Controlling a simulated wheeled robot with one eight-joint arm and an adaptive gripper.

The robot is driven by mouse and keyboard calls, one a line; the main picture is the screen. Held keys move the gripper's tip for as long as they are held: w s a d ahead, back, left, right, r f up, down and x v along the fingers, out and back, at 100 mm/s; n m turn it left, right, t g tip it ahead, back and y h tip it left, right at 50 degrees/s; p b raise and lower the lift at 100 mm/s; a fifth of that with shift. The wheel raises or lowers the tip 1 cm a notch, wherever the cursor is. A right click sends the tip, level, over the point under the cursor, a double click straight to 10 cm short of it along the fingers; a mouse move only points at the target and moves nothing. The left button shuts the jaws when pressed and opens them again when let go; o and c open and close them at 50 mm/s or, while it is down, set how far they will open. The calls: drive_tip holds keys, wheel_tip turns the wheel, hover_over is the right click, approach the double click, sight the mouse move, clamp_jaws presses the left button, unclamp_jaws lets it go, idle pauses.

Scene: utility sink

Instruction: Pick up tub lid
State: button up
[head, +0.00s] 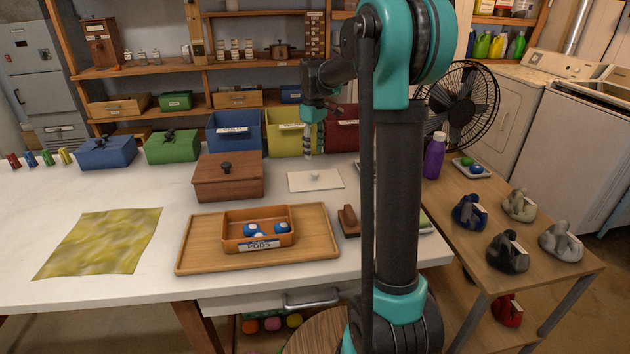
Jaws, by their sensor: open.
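An orange open tub (231,239) labelled PODS holds a few blue and white pods and stands on a wooden tray (190,255) in front.
A brown lidded box (229,178) stands left of the white lid. Blue (235,136), yellow (291,140) and red (341,137) bins line the back. A dark brown brush-like item (348,221) lies right of the tray. A yellow cloth (100,243) lies at left.

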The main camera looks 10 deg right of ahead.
sight(315, 173)
drive_tip(key=shift+d+f, duration=0.15)
drive_tip(key=shift+f, duration=4.15)
clamp_jaws()
